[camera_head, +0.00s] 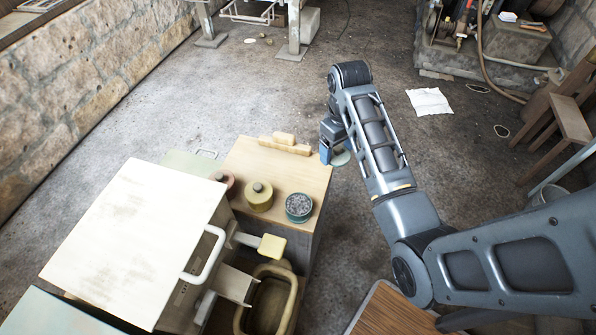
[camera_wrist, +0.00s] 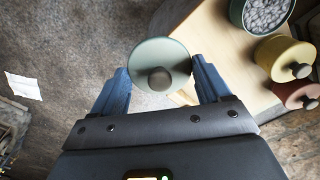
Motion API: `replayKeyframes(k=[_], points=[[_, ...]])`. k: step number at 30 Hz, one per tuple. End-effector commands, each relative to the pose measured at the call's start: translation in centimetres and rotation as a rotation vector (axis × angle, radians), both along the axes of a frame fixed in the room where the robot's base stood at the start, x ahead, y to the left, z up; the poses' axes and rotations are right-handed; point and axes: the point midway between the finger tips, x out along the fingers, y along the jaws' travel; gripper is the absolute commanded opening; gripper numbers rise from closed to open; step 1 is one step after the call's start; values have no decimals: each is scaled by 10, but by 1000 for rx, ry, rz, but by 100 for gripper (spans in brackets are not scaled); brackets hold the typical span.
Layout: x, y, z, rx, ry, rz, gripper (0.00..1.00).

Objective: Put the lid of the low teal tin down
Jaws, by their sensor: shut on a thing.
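The low teal tin (camera_head: 299,207) stands open near the right edge of the wooden cabinet top (camera_head: 300,174), full of grey lumpy contents. It also shows at the top right of the wrist view (camera_wrist: 240,14). Its lid (camera_wrist: 160,50) is a pale teal disc with a dark round knob. My gripper (camera_wrist: 160,72) is shut on the lid, one finger at each side. In the head view the lid (camera_head: 342,158) shows partly behind my gripper (camera_head: 331,153), off the cabinet top's right edge, with floor behind it.
A yellow lidded tin (camera_head: 259,196) and a red lidded tin (camera_head: 225,183) stand left of the teal tin. Pale wooden blocks (camera_head: 285,146) lie at the back edge. A white-topped box (camera_head: 130,235) is at left. The top has bare wood between blocks and tins.

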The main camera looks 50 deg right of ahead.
Motion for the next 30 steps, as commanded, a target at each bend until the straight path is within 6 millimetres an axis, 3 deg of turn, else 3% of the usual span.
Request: replayKeyframes(k=[6,12,17,25,30], points=[[37,30,-28,1,2,4,48],[62,49,-47,0,1,2,48],[69,54,-53,0,0,0,48],[68,54,-87,1,2,-1,48],[69,54,-92,0,0,0,48]])
